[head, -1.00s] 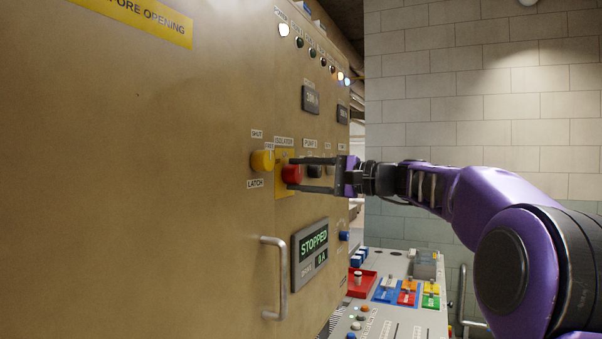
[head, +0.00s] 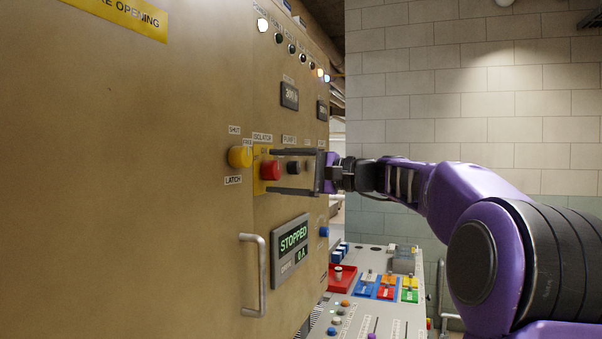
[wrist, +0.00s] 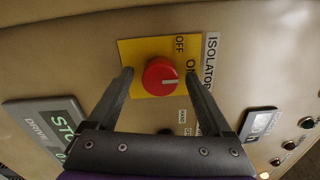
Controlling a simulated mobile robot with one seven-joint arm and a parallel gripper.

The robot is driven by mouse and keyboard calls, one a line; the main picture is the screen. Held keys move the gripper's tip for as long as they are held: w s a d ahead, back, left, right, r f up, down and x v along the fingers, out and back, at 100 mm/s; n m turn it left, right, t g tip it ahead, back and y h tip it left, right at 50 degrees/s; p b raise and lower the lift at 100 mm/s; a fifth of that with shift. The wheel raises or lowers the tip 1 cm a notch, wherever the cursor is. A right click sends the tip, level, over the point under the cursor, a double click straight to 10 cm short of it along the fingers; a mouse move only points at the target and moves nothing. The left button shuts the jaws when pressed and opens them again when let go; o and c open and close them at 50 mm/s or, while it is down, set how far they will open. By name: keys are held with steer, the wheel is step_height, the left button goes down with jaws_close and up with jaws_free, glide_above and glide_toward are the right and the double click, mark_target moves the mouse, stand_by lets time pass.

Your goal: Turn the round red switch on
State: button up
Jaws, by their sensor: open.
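The round red switch (head: 271,170) sits on a yellow plate on the tan cabinet front, under an "ISOLATOR" label. In the wrist view the red switch (wrist: 160,76) shows a white pointer mark, with "OFF" and "ON" printed on the yellow plate (wrist: 130,52). The mark points toward the right of that picture, nearer the "ON" lettering. My gripper (head: 271,171) is open, its two fingers above and below the switch in the head view. In the wrist view my gripper (wrist: 158,74) has a finger on each side of the switch, with gaps between. Touch is not visible.
A yellow latch knob (head: 239,156) is left of the switch. A black knob (head: 293,167) is just right of it. Below are the "STOPPED" display (head: 290,253) and a door handle (head: 253,275). A control desk (head: 385,318) stands lower right.

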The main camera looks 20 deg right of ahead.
steer(key=b+v, duration=0.1)
steer(key=v, duration=1.6)
steer(key=shift+s, duration=0.15)
